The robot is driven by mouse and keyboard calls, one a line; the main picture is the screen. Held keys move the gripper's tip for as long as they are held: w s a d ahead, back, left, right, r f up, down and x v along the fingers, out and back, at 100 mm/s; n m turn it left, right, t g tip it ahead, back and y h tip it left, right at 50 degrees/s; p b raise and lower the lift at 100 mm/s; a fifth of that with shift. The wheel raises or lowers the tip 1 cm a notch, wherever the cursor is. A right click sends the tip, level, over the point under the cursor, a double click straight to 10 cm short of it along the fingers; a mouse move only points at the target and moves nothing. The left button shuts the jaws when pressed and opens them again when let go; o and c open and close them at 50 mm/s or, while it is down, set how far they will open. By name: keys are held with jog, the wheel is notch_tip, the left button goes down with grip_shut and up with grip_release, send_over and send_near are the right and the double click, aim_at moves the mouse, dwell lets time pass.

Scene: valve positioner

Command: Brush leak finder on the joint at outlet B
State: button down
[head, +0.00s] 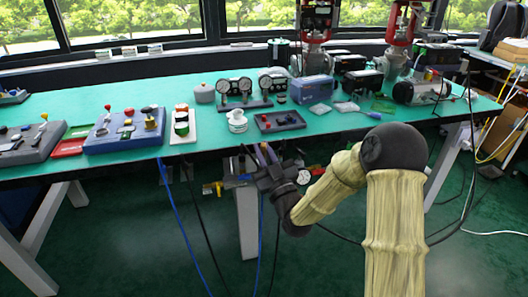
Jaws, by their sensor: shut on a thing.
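My gripper (240,182) is at the front of the bench, just below its edge, pointing left. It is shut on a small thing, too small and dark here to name. A small yellow and red fitting (211,188) shows just left of the fingertips; I cannot tell whether they touch. A white pot (237,121) with a label stands near the front edge of the bench, above my gripper; I cannot read whether it is the leak finder. I cannot pick out outlet B, its joint or a brush.
The green bench (120,100) carries a blue valve box (125,130), a grey one (30,143), a twin-gauge stand (235,92) and a dark tray (279,121). A round dial (304,176) shows beside my wrist. Blue and black hoses hang below.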

jog(key=shift+s+r, duration=0.9)
jog(key=shift+s, duration=0.15)
jog(key=shift+f, duration=0.1)
jog(key=s+d+f+m+t+h, duration=0.1)
jog(key=d+f, duration=0.5)
jog(key=f, duration=0.3)
jog(key=s+d+f+m+h, duration=0.1)
jog(key=d+f+h, duration=0.1)
jog(key=d+f, duration=0.5)
jog(key=s+d+f+t+h, duration=0.1)
jog(key=d+f, duration=0.3)
jog(key=f, duration=0.7)
jog(key=s+r+m+h+p, duration=0.1)
jog(key=s+r+h+p, duration=0.1)
jog(key=r+p, duration=1.3)
jog(key=s+r+m+h+p, duration=0.2)
jog(key=r+h+p, duration=0.3)
jog(key=r+p, duration=1.1)
jog(key=p, duration=0.4)
jog(key=shift+r+m+t, duration=0.2)
jog(key=shift+m+t, duration=0.1)
jog(key=shift+t, duration=0.1)
